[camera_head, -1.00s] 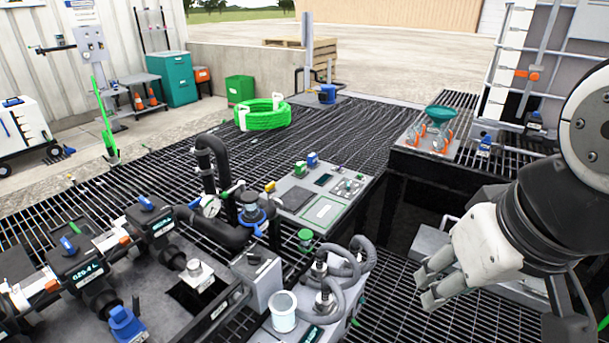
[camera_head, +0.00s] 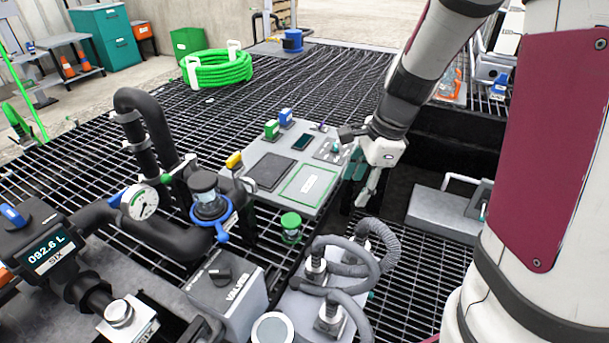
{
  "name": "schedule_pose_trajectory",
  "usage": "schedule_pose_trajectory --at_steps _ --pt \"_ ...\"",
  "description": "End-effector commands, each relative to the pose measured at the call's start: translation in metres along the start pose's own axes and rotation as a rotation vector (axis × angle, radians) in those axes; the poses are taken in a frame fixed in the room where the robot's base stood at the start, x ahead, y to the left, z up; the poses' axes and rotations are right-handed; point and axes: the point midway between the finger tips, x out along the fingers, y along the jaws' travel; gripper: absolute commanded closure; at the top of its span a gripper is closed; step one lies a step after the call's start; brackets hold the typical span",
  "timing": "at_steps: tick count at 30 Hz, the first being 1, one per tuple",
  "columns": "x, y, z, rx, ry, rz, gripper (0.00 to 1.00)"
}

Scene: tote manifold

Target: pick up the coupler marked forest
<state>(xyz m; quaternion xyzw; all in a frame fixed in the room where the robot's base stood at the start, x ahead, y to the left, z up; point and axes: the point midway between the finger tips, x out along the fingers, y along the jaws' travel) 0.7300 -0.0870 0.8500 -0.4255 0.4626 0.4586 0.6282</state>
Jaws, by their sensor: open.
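I cannot read the word forest on any part, so I cannot tell which is the coupler so marked. Small fittings (camera_head: 331,151) lie at the right end of the grey tray (camera_head: 262,198), partly behind my gripper. A green block (camera_head: 271,129) and a blue block (camera_head: 286,116) stand at its back edge. A small dark green part (camera_head: 357,166) shows beside my gripper; its nature is unclear. My gripper (camera_head: 359,172) is open, at the tray's right end, fingers pointing left and down. Whether it touches anything is hidden.
Grey looped hoses with metal fittings (camera_head: 317,266) stand in front of the tray. A green-lidded jar (camera_head: 291,226), a yellow-tipped valve handle (camera_head: 234,161) and a pressure gauge (camera_head: 140,203) are nearby. A green hose coil (camera_head: 217,69) lies behind on open grating.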

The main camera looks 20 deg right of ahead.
Motion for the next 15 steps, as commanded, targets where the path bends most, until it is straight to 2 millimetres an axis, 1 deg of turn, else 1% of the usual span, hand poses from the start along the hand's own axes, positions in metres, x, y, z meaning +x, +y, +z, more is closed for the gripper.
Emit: schedule_pose_trajectory --at_steps 1,3,6,9,10,15 --pt "0.036 -0.009 -0.018 0.111 0.021 0.015 0.48" --pt "0.066 -0.019 -0.038 0.253 0.045 0.02 0.48" --pt "0.098 -0.028 -0.062 0.41 0.08 0.021 0.48" --pt "0.117 -0.033 -0.078 0.513 0.105 0.016 0.48" --pt "0.121 -0.033 -0.082 0.534 0.111 0.015 0.48" --pt "0.139 -0.034 -0.09 0.585 0.122 0.013 0.48"
